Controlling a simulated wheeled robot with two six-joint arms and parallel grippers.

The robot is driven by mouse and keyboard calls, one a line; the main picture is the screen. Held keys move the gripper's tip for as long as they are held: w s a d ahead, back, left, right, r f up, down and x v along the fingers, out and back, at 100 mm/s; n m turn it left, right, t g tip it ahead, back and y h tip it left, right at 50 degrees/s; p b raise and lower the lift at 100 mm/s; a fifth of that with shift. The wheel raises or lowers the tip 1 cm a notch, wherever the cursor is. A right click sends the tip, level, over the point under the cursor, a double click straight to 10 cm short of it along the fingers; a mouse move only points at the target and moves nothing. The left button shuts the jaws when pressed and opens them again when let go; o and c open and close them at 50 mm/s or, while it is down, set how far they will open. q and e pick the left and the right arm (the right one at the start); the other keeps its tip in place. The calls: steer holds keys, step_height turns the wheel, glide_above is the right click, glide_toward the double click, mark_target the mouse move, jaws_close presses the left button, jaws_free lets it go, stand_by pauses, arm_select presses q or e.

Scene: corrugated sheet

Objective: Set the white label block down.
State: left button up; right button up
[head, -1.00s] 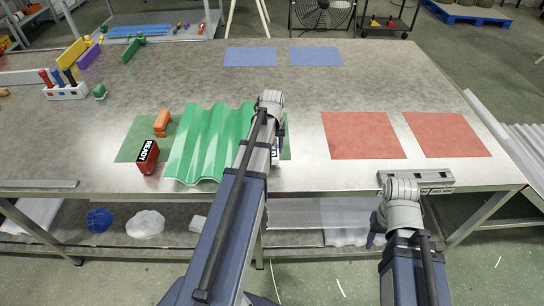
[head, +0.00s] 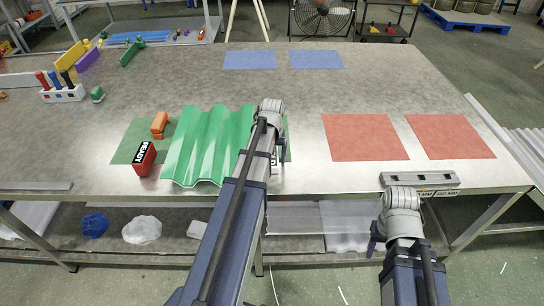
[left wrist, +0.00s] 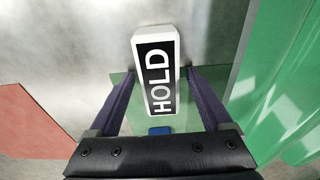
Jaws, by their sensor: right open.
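The white label block (left wrist: 160,75), with a black panel reading HOLD, stands upright by the edge of the green mat (left wrist: 120,85) in the left wrist view. My left gripper (left wrist: 160,70) has its two dark fingers on either side of the block, with narrow gaps, so it looks open around it. In the head view, the block (head: 274,158) is mostly hidden behind my left arm, right of the green corrugated sheet (head: 212,140). My right gripper (head: 375,243) is open, low at the front edge of the table, and mostly hidden by its wrist.
A red READY block (head: 145,158) and an orange block (head: 160,124) stand left of the sheet. Red mats (head: 365,137) lie bare at the right, blue mats (head: 250,60) at the back. The table's middle is clear.

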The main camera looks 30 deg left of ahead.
mark_target(272, 159)
arm_select(q)
steer(key=shift+r, duration=0.15)
step_height(272, 159, up, 12)
steer(key=s+p, duration=0.1)
steer(key=p, duration=1.1)
steer(key=shift+d, duration=0.35)
steer(key=shift+s, duration=0.1)
steer(key=s+d+m, duration=0.5)
steer(key=s+d, duration=0.2)
steer(key=d, duration=0.8)
steer(key=s+d+m+g, duration=0.1)
steer(key=s+d+m, duration=0.4)
steer(key=d, duration=1)
steer(key=s, duration=0.3)
steer(key=shift+d, duration=0.15)
